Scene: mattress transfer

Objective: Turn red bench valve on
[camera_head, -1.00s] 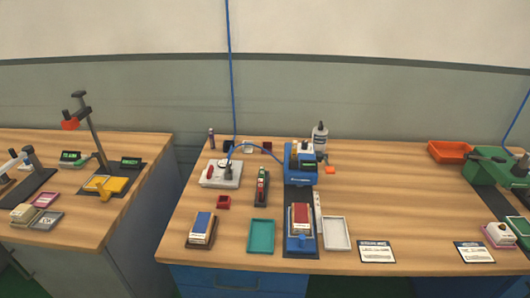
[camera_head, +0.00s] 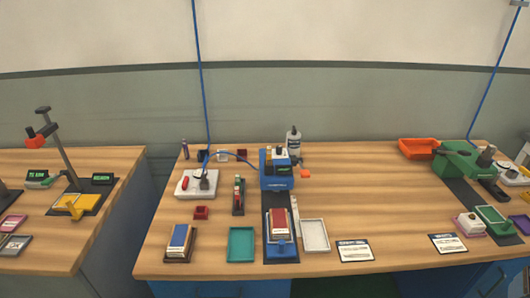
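A pale block (camera_head: 206,189) sits at the back left of the middle bench. It has a small red lever-like part (camera_head: 185,183) on its left side, which looks like the red bench valve, and a grey fitting on top. A blue hose (camera_head: 202,90) drops along the wall to this fitting, and another blue hose arcs from there to the blue machine (camera_head: 277,177). The red part is too small to tell which way it is set. My gripper is not in view.
A teal tray (camera_head: 241,244), a white tray (camera_head: 315,236), a small red box (camera_head: 201,213) and a blue-topped stack (camera_head: 180,240) stand near the front. A green machine (camera_head: 465,160) and an orange tray (camera_head: 418,148) are at right. The bench's middle right is mostly clear.

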